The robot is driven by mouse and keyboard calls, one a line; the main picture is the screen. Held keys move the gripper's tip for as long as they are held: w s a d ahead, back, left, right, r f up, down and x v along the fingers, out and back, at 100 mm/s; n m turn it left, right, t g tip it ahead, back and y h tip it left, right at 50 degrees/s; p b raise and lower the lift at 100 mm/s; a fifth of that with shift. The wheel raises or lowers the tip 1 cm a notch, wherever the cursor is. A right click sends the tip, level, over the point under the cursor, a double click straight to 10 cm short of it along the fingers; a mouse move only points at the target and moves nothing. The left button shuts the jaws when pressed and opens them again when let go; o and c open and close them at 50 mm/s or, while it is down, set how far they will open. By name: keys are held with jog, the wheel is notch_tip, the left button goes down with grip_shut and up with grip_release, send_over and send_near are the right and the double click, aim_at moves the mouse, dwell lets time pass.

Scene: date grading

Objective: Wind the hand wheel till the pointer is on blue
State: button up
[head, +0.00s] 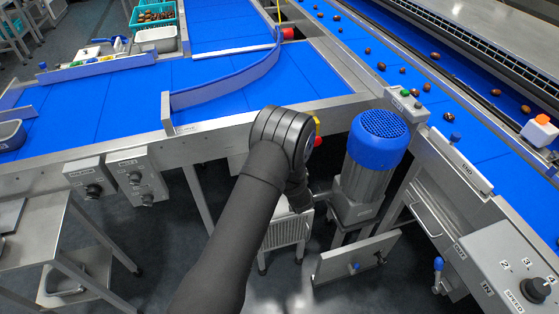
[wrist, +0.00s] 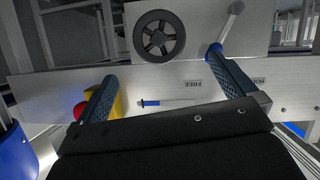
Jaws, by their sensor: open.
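In the wrist view a black spoked hand wheel (wrist: 158,36) is on a pale housing at the top. My gripper (wrist: 163,64) is open and empty, its two dark blue fingers spread apart below the wheel. The wheel is not between the fingers. No pointer or coloured scale can be made out. In the head view my dark arm hides the gripper and the wheel does not show.
A red button on a yellow base (wrist: 80,111) is near the left finger. The metal panel has a thin blue-ended part (wrist: 150,103). A blue-topped motor (head: 379,137) stands right of my arm.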

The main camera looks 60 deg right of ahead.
jog(key=x, duration=1)
jog(key=shift+w+d+f, duration=0.1)
jog(key=shift+w+d, duration=0.1)
jog(key=c, duration=1)
